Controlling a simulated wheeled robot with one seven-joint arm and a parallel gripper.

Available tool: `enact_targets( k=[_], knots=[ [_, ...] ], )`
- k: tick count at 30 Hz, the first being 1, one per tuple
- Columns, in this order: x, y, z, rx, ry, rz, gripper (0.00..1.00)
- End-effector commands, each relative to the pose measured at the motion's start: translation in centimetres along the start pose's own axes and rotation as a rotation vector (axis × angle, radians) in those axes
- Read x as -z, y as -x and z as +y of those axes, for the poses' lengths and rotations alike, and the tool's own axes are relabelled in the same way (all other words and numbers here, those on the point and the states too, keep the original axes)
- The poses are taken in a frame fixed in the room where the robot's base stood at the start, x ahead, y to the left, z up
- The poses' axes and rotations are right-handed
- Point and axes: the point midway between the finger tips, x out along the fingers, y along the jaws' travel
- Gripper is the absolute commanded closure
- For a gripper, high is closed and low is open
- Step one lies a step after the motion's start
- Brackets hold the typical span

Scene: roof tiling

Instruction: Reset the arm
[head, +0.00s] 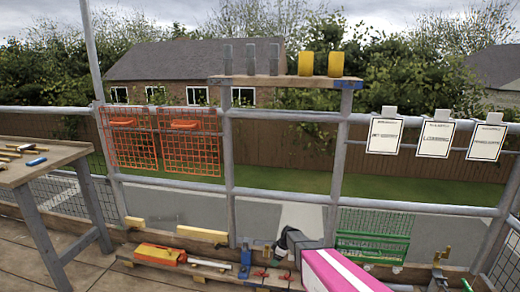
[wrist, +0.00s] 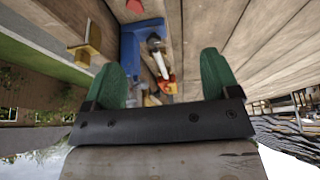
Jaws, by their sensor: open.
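My arm, with a pink and white link, reaches in from the bottom of the head view. Its dark end with my gripper (head: 284,243) is over the low plank by the railing. In the wrist view my gripper (wrist: 165,78) has two green fingers spread wide apart, with nothing held between them. Beyond the fingers are a blue tool or clamp (wrist: 130,48) and a small tool with a pale and dark head (wrist: 155,45). A red-orange part (wrist: 167,88) lies near them.
The low plank holds an orange tool (head: 158,254) and a blue item (head: 245,262). A workbench (head: 40,165) with small tools stands at left.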

Motion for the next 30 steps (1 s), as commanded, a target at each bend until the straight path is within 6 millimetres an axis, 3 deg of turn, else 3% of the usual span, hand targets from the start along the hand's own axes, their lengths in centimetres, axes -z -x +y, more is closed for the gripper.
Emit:
enact_targets(
  k=[11, 17, 23, 30],
  knots=[
    [-0.2, 4.1, -2.5, 0.0, -0.153, -0.042, 0.18],
    [-0.5, 7.6, -4.7, -0.006, -0.296, -0.081, 0.18],
    [-1.1, 13.0, -8.5, -0.032, -0.52, -0.144, 0.18],
    [-2.6, 21.8, -15.5, -0.124, -0.935, -0.251, 0.18]
  ],
)
